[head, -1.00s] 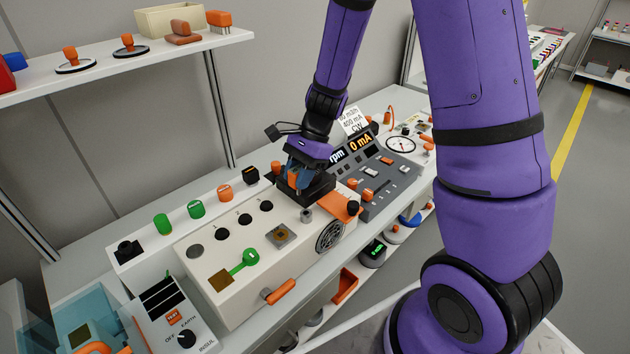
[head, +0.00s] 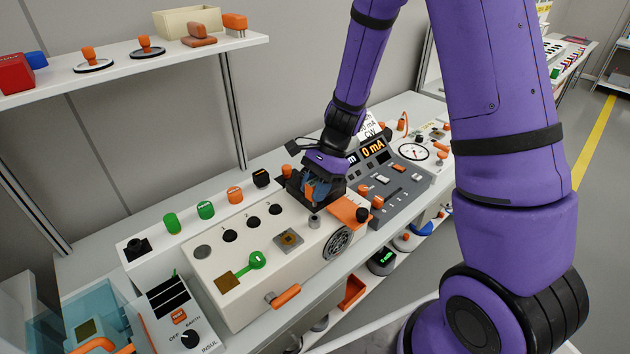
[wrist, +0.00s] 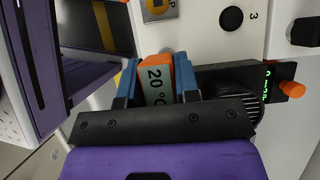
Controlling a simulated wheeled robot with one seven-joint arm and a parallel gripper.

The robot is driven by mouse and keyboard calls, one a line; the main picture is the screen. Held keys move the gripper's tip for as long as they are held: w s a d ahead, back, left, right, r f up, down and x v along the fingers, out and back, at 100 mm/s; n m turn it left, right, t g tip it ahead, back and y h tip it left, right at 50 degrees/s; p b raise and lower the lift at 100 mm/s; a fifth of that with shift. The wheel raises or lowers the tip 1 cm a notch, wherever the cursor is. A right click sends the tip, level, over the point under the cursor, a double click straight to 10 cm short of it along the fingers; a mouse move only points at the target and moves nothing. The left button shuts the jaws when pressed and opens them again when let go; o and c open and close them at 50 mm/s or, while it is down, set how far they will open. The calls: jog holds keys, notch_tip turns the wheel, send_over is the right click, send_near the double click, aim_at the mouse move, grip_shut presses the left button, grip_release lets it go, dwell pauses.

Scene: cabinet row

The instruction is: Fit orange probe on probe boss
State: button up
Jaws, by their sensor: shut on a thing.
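My gripper (head: 318,190) is over the far right part of the cream panel box (head: 215,268). In the wrist view its blue fingers (wrist: 157,85) are shut on the orange probe (wrist: 154,65), an orange block with a grey face reading "20 °C". The probe's lower end is hidden. A short grey round stub (head: 314,221) stands on the box just in front of the gripper; it looks like the probe boss, but I cannot be sure. The probe seems apart from it.
A grey control panel (head: 390,178) is beyond. A shelf (head: 150,65) hangs at upper left.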

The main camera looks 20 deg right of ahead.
jog(key=shift+f, duration=1.4)
jog(key=shift+f, duration=2)
dwell(0.6)
jog(key=o, duration=1)
jog(key=v, duration=1)
jog(key=shift+r, duration=0.35)
jog(key=shift+w+d, duration=0.1)
jog(key=shift+d, duration=0.05)
